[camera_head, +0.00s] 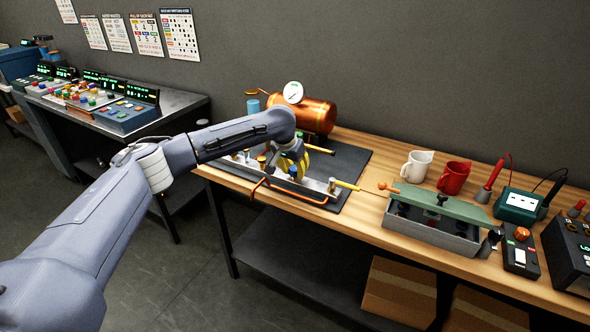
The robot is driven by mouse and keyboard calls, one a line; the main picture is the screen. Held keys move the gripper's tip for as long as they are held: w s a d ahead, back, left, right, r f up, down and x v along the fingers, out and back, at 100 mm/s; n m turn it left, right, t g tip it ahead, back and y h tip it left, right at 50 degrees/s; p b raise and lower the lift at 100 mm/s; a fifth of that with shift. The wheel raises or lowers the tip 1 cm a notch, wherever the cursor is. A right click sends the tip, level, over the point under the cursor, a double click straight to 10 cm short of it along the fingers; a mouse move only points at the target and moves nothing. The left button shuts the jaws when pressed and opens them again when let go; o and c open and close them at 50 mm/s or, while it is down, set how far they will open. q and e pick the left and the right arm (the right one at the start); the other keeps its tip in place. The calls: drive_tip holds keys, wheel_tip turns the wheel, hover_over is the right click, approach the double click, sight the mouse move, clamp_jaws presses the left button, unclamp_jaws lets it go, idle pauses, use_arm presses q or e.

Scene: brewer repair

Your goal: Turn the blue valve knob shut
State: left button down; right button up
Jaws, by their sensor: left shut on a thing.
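The blue valve knob (293,172) is a small blue cap on the metal manifold plate (318,186) on the wooden bench. My left arm reaches in from the left, and its wrist bends down over the plate. My left gripper (291,168) points down at the blue knob and is shut on it. The gripper is small in view and partly hidden by my wrist, so the exact finger contact and the knob's turn angle do not show clearly. My right gripper is not in view.
A copper tank (318,115) with a white gauge (293,92) stands behind the plate. An orange pipe (292,194) runs along its front. A white mug (417,166), red mug (454,177) and grey box with a green lid (440,204) stand to the right.

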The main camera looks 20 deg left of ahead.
use_arm(q)
drive_tip(key=shift+m, duration=0.3)
drive_tip(key=m+h, duration=0.1)
drive_tip(key=m, duration=0.2)
drive_tip(key=shift+m+g+h, duration=0.3)
drive_tip(key=m+g+h, duration=0.1)
drive_tip(key=m, duration=0.3)
drive_tip(key=shift+w+m, duration=0.1)
drive_tip(key=shift+m, duration=0.2)
drive_tip(key=m+g, duration=0.1)
drive_tip(key=m, duration=0.3)
drive_tip(key=shift+d+g+h, duration=0.15)
drive_tip(key=shift+g+h, duration=0.25)
drive_tip(key=shift+m+g, duration=1)
drive_tip(key=shift+m, duration=1.6)
drive_tip(key=c, duration=0.9)
unclamp_jaws()
drive_tip(key=shift+c, duration=0.2)
